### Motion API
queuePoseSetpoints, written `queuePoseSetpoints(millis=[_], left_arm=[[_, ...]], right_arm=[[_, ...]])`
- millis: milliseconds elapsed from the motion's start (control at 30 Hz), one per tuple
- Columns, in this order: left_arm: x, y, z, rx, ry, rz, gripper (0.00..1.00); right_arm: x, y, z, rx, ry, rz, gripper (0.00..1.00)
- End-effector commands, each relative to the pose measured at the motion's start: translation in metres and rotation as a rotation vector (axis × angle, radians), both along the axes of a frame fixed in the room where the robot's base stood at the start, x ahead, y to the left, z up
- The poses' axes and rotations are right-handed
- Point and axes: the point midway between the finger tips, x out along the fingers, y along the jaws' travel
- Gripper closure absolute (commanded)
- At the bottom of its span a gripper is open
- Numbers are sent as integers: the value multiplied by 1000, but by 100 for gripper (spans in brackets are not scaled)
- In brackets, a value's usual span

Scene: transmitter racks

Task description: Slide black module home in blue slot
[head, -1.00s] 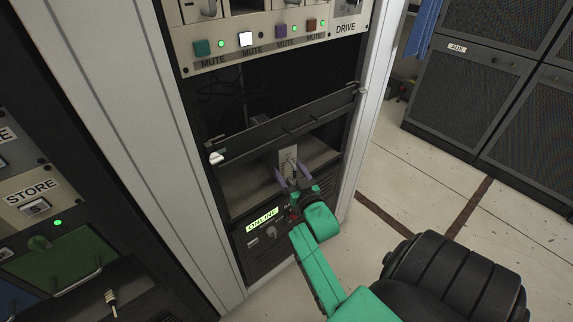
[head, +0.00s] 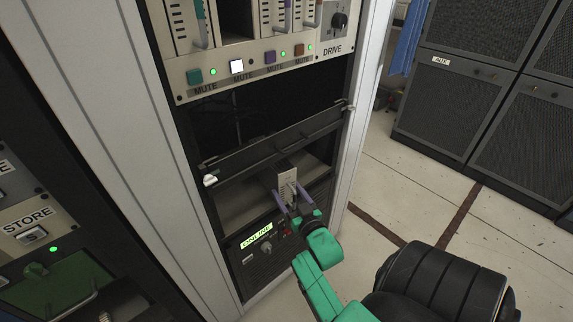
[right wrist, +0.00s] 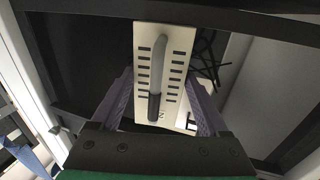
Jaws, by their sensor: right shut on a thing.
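The module (head: 287,184) shows a pale upright faceplate with dark vent slots. In the right wrist view its faceplate (right wrist: 182,75) carries a grey handle with a black grip. My right gripper (head: 290,197) is shut on the module, with a purple finger on each side. It holds the module in front of the rack's lower open bay, below the dark bar. The module's body behind the plate is mostly hidden. An empty dark slot (head: 234,20) shows between modules in the upper rack; no blue marking is clear on it. My left gripper is out of view.
A dark hinged bar or panel (head: 275,147) crosses the rack just above the module. A mute-button panel (head: 262,72) lies above a dark opening. The ONLINE panel (head: 257,237) is below. Open floor (head: 400,185) lies right, before grey cabinets (head: 455,100).

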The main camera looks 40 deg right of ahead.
Motion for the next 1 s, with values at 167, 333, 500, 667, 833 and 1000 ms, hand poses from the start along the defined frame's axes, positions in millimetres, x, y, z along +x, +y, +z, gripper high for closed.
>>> queuePoseSetpoints(millis=[167,333,500,667,833,1000], left_arm=[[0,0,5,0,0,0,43],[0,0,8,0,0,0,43],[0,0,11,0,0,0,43],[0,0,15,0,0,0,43],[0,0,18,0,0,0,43],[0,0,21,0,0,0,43]], right_arm=[[-8,0,-2,1,8,-2,100],[-14,1,-2,1,8,-2,100],[-21,2,-2,2,9,-2,100],[-27,3,-2,2,9,-2,100],[-33,3,-2,2,9,-2,100],[-39,4,-2,3,9,-2,100]])
